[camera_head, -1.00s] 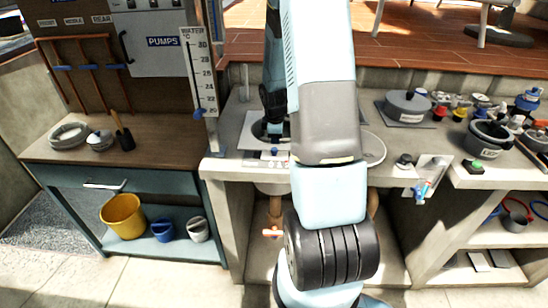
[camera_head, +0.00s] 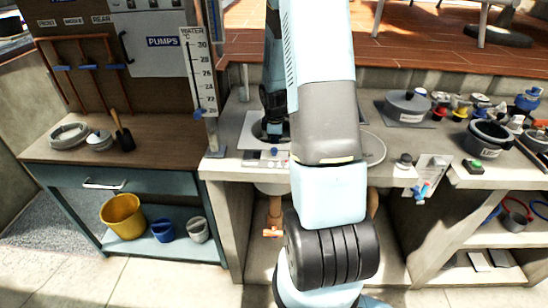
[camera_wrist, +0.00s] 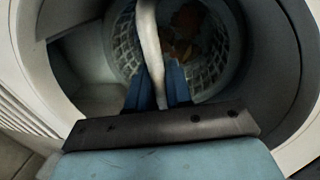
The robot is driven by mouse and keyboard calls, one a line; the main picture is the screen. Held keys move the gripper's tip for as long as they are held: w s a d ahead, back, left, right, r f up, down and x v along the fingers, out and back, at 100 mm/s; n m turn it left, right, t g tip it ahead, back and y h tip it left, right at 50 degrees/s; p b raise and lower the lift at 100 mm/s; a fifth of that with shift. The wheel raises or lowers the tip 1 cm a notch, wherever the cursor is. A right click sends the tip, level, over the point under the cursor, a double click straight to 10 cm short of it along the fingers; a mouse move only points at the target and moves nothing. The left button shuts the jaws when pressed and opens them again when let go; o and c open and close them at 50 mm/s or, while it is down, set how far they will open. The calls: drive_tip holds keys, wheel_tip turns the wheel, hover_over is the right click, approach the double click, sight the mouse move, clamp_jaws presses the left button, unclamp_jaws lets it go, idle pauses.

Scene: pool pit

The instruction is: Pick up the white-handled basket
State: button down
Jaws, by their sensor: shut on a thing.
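In the wrist view, the basket (camera_wrist: 213,72) is a grey mesh bowl inside a round, pale-rimmed opening. Its white handle (camera_wrist: 149,40) rises as a curved strip across the middle of the view. My gripper (camera_wrist: 158,88) has blue fingers, and they are closed on the handle from both sides. Some brownish things (camera_wrist: 182,45) lie inside the basket, too dim to name. The basket's underside is hidden. In the head view, my arm covers most of the opening, and the basket cannot be made out.
The pale rim (camera_wrist: 262,60) surrounds the basket closely. On the counter, a lidded grey pot (camera_head: 407,105) and a dark pot (camera_head: 488,138) stand to the right. A wooden bench (camera_head: 150,165) is on the left, with a yellow bucket (camera_head: 122,216) on its lower shelf.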

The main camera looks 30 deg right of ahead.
wheel_tip(320, 180, up, 28)
idle(0.7)
